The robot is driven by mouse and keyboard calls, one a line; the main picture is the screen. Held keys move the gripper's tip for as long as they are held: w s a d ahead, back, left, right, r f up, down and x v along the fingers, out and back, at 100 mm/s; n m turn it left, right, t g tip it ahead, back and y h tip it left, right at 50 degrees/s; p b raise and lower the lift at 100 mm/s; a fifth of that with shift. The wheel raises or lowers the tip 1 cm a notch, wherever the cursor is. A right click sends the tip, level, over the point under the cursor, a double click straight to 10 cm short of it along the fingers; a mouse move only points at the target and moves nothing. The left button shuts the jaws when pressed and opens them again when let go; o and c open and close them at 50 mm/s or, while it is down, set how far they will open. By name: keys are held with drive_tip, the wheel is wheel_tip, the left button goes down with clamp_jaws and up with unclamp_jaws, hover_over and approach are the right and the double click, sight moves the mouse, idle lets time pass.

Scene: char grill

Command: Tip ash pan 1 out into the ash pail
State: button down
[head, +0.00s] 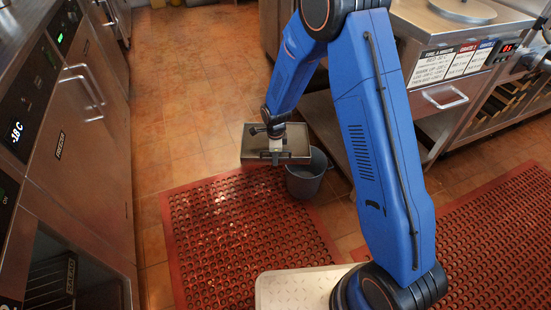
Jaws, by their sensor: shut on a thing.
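The ash pan (297,142) is a shallow metal tray at mid-picture in the head view. My gripper (276,156) is shut on it near its front edge and partly hides it. The pan looks close to level, and I cannot make out its contents. The ash pail (306,183) is a grey bucket on the floor, just right of and below the pan in the picture. The pan covers part of the pail's rim. I cannot tell how far the pan is above the pail.
A red perforated mat (240,235) lies in front of the pail, and another mat (490,230) lies at right. Steel cabinets (85,140) line the left. A steel counter with a drawer (440,97) stands at right. The tiled floor (185,70) is clear behind the pan.

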drive_tip(key=shift+d+r+y, duration=0.1)
drive_tip(key=shift+d+y, duration=0.2)
drive_tip(key=shift+y, duration=0.65)
drive_tip(key=shift+d+r+y, duration=0.1)
drive_tip(key=shift+d+y, duration=0.15)
drive_tip(key=shift+y, duration=0.7)
drive_tip(key=shift+d+y, duration=0.15)
drive_tip(key=shift+y, duration=0.45)
drive_tip(key=d+r+y, duration=0.1)
drive_tip(key=y, duration=0.1)
drive_tip(key=d+r+y, duration=0.1)
drive_tip(key=d+y, duration=0.1)
drive_tip(key=shift+r+t, duration=0.25)
drive_tip(key=shift+t, duration=0.05)
drive_tip(key=shift+s+d+r+y, duration=0.1)
drive_tip(key=shift+d+r+y, duration=0.7)
drive_tip(key=shift+d+y, duration=0.25)
drive_tip(key=shift+s+d+r+y, duration=0.1)
drive_tip(key=shift+d+r+y, duration=0.65)
drive_tip(key=shift+d+y, duration=0.3)
